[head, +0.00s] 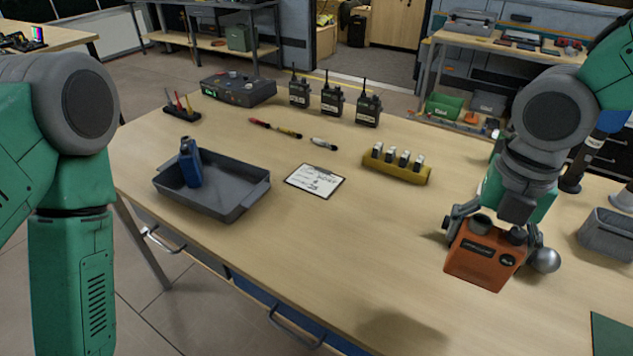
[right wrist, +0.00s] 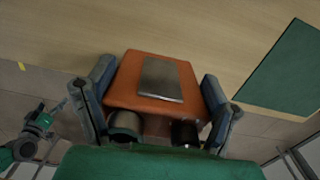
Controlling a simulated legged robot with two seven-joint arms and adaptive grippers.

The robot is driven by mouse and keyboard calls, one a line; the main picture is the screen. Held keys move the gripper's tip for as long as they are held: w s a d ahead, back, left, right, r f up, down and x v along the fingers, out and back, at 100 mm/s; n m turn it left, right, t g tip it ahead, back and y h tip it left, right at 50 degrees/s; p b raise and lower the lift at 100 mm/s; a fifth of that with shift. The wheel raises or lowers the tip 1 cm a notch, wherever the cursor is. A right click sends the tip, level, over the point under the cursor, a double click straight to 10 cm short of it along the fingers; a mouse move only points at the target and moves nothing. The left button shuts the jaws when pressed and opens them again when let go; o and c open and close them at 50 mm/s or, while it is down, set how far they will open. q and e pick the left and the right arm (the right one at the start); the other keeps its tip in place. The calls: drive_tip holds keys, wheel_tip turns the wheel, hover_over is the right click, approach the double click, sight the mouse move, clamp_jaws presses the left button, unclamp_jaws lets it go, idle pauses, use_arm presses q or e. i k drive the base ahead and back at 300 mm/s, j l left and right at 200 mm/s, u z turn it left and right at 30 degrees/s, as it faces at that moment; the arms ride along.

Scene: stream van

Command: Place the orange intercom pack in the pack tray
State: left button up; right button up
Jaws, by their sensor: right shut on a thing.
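The orange intercom pack (head: 484,254) is held in my right gripper (head: 490,229), whose fingers are shut on its two sides. The pack is tilted, and a shadow on the table suggests it is above the surface. In the right wrist view the pack (right wrist: 150,88) sits between both fingers (right wrist: 160,105), with a metal plate on its face. The grey pack tray (head: 236,205) is on the left part of the table, well apart from the pack. A blue pack (head: 191,165) stands in the tray's left part. My left arm shows at the left, but its gripper is out of view.
A clipboard with paper (head: 315,181) lies right of the tray. A yellow battery block (head: 397,170) and several radios (head: 333,100) stand farther back. A grey bin (head: 609,234) is at the right. The table's front middle is clear.

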sight(231, 195)
drive_tip(key=i+j+u, duration=0.3)
drive_tip(key=i+j, duration=0.15)
drive_tip(key=j, duration=0.25)
drive_tip(key=i+j+u, duration=0.3)
drive_tip(key=i+j, duration=0.2)
drive_tip(key=j, duration=0.15)
